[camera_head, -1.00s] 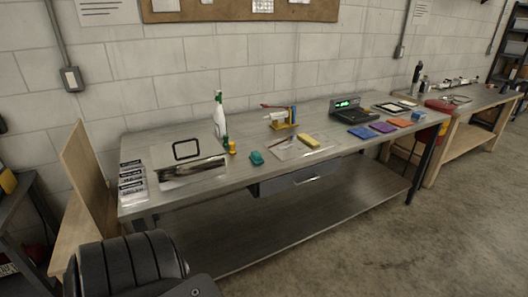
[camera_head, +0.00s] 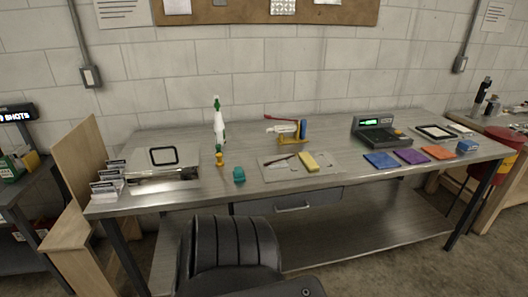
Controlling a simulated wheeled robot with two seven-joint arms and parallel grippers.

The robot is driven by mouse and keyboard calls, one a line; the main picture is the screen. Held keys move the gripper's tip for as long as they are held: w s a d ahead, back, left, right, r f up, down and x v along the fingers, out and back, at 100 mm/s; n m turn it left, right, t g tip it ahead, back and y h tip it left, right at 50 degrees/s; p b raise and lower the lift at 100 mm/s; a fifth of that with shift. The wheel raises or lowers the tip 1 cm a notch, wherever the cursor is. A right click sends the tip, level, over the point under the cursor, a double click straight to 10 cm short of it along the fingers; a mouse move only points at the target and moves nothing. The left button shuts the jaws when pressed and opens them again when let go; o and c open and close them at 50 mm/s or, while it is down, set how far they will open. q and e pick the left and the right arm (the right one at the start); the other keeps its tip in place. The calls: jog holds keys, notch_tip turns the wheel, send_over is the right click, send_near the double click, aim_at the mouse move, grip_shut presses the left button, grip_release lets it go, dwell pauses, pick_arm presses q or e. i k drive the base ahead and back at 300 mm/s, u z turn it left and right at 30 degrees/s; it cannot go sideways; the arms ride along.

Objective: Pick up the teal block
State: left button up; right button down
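A small teal block (camera_head: 239,175) lies near the front edge of the long metal workbench (camera_head: 215,192), left of the table's middle. It stands apart from the small yellow and green object (camera_head: 219,155) behind it and from the flat tray (camera_head: 275,175) to its right. Neither of my grippers shows in the head view.
A black chair (camera_head: 232,245) stands in front of the bench, below the teal block. A yellow block (camera_head: 309,161) lies on the tray. A white and green spray bottle (camera_head: 219,125), a scale with green display (camera_head: 378,133) and coloured pads (camera_head: 411,156) stand on the bench.

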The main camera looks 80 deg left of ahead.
aim_at(239, 174)
jog(key=u, duration=0.35)
jog(key=i, duration=0.9)
jog(key=u, duration=1.35)
jog(key=i, duration=0.6)
jog(key=u, duration=0.6)
